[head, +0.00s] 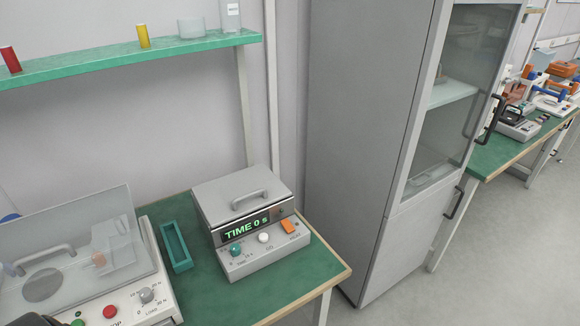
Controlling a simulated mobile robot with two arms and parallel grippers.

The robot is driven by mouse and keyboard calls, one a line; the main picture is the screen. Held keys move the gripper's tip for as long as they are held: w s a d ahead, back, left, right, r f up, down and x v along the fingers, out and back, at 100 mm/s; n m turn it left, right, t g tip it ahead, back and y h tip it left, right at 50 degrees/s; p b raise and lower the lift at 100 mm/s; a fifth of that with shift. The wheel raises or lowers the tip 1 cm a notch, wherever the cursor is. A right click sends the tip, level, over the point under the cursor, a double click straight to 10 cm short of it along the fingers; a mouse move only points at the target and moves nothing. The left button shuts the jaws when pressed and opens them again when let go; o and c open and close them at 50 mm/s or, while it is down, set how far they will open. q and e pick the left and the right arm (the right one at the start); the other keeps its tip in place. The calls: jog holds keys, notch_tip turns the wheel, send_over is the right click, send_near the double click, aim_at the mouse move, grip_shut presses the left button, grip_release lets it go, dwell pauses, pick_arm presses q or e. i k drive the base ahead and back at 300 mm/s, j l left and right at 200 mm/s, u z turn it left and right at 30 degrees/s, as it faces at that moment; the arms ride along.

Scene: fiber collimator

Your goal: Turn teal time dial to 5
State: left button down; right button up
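The teal time dial (236,249) is a small round knob at the left of the front panel of a grey box-shaped device (248,213). The device's display (246,229) reads "TIME 0 s" in green. A white button (264,238) sits to the right of the dial, and an orange switch (288,226) is at the right end of the panel. The device's lid with its grey handle (249,199) is closed. The dial's exact pointer direction is too small to tell. Neither of my grippers is in view.
The device stands on a green bench (300,285) near its right edge. A teal tray (176,246) lies to its left, then a machine with a clear cover (80,245). A green shelf (120,58) hangs above. A tall grey cabinet (365,130) stands close on the right.

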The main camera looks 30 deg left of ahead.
aim_at(234, 248)
jog(key=j+u, duration=0.2)
jog(key=u, duration=0.3)
jog(key=j+u, duration=0.2)
jog(key=u, duration=0.25)
